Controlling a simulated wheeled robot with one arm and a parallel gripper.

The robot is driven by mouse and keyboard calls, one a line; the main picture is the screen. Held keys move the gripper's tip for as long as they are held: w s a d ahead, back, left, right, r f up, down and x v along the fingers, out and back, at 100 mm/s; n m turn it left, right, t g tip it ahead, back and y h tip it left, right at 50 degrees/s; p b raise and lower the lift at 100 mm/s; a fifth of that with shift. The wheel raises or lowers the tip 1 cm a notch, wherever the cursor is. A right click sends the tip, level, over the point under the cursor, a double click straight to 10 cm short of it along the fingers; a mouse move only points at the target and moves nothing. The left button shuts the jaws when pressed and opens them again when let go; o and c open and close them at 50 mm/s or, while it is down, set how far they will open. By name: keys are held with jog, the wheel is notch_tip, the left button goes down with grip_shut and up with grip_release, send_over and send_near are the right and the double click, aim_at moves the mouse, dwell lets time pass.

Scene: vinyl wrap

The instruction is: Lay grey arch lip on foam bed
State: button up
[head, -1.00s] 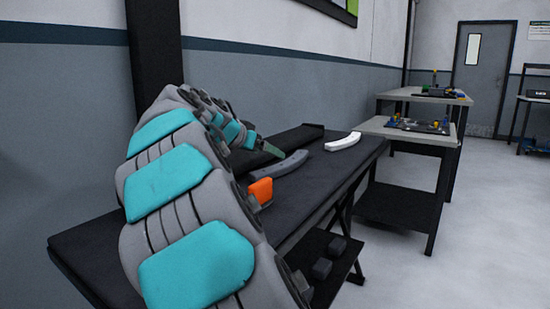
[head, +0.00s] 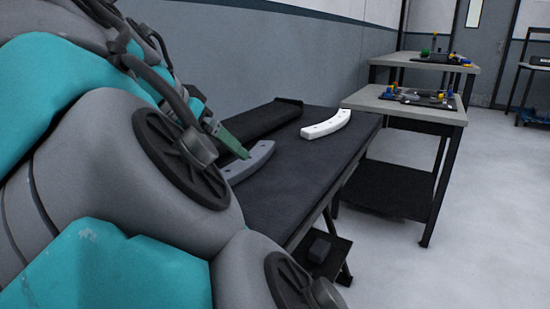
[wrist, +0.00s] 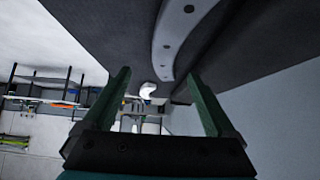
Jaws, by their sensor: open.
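The grey arch lip (head: 262,157), a curved bar with small holes, lies on the dark bench top (head: 295,170), which looks like the foam bed. In the wrist view the lip (wrist: 176,38) runs along the surface above and beyond the fingertips. My gripper (wrist: 160,78) is open with nothing between its green fingers. In the head view one green finger of my gripper (head: 236,147) reaches over the bench, its tip at the lip's edge; I cannot tell if they touch. My arm hides the lip's near end.
A white curved piece (head: 327,125) lies farther along the bench. A long black ledge (head: 262,119) runs along the wall side. Grey tables (head: 420,105) with small coloured parts stand beyond the bench. Bare floor (head: 470,220) is open on the right.

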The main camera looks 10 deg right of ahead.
aim_at(238, 165)
jog(key=shift+x, duration=1.05)
jog(key=x, duration=0.5)
jog(key=shift+w+a+f, duration=0.2)
jog(key=shift+w+f, duration=0.05)
jog(key=shift+f, duration=0.15)
grip_shut()
